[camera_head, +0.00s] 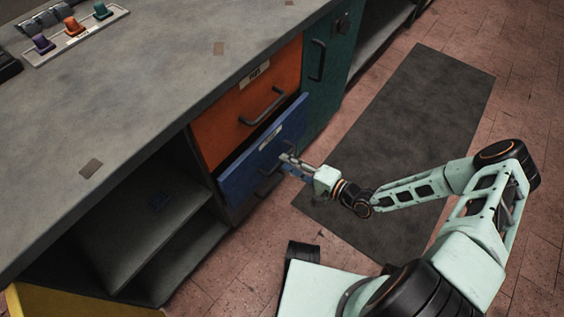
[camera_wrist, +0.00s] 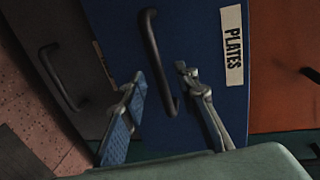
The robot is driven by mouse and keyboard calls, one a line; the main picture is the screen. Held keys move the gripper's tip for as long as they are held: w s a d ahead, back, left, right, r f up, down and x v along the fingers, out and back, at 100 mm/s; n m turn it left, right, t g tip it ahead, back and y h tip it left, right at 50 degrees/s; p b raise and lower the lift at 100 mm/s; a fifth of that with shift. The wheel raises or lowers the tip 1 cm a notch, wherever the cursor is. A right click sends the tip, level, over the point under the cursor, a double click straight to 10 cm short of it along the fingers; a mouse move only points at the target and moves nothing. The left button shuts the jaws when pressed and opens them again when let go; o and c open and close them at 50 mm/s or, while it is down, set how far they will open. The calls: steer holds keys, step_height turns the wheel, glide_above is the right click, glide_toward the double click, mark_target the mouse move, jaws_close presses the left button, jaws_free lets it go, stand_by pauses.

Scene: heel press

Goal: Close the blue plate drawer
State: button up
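The blue plate drawer (camera_head: 240,177) sits below an orange drawer in the head view, and its front stands out a little from the cabinet. In the wrist view the blue front (camera_wrist: 206,50) carries a "PLATES" label (camera_wrist: 232,45) and a dark bar handle (camera_wrist: 152,50). My gripper (camera_head: 287,160) is at the drawer front, by the handle. In the wrist view its two fingers (camera_wrist: 162,80) are apart, with the lower part of the handle between them in the picture. Whether they touch the handle or the front I cannot tell.
The orange drawer (camera_head: 225,122) above looks shut. A green door (camera_head: 330,60) stands to the right and open shelves (camera_head: 130,225) to the left. A grey drawer (camera_wrist: 55,45) adjoins the blue one in the wrist view. A dark mat (camera_head: 420,100) lies on the clear floor.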

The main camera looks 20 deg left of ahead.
steer(key=shift+b+x, duration=0.3)
steer(key=shift+x, duration=1.25)
steer(key=shift+c, duration=0.3)
jaws_close()
